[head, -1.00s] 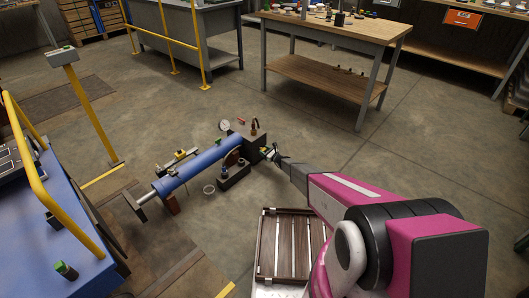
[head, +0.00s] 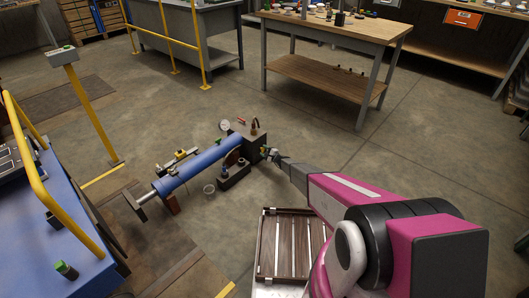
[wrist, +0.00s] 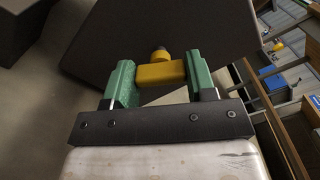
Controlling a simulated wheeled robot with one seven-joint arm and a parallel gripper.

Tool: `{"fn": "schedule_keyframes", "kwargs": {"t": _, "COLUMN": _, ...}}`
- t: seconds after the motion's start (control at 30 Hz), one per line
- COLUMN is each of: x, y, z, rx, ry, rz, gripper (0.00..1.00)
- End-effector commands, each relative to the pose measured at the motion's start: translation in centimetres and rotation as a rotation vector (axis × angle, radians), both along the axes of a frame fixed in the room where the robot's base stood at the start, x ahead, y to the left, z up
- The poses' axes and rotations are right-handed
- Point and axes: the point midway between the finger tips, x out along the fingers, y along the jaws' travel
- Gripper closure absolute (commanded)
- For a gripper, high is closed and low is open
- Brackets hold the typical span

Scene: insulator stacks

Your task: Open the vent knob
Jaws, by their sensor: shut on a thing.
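The vent knob (wrist: 160,75) is a yellow bar on a short round yellow stem, set against a dark block (wrist: 115,45) in the wrist view. My gripper (wrist: 156,82) has its two green fingers on either end of the bar and is shut on it. In the head view my gripper (head: 269,152) is at the right side of the dark end block (head: 255,143) of a blue cylinder (head: 203,163). The knob is too small there to make out clearly.
A gauge (head: 224,125) and a brass fitting (head: 255,126) stand by the end block. A wooden workbench (head: 335,30) stands behind; the floor between is clear.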

Motion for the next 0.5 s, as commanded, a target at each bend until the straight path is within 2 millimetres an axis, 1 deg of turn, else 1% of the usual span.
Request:
{"fn": "schedule_keyframes", "kwargs": {"t": 0.2, "x": -0.13, "y": 0.01, "z": -0.07, "rx": -0.123, "ry": -0.158, "rz": 0.001, "gripper": 0.73}}
{"fn": "schedule_keyframes", "kwargs": {"t": 0.5, "x": -0.17, "y": 0.02, "z": -0.15, "rx": -0.256, "ry": -0.329, "rz": 0.001, "gripper": 0.73}}
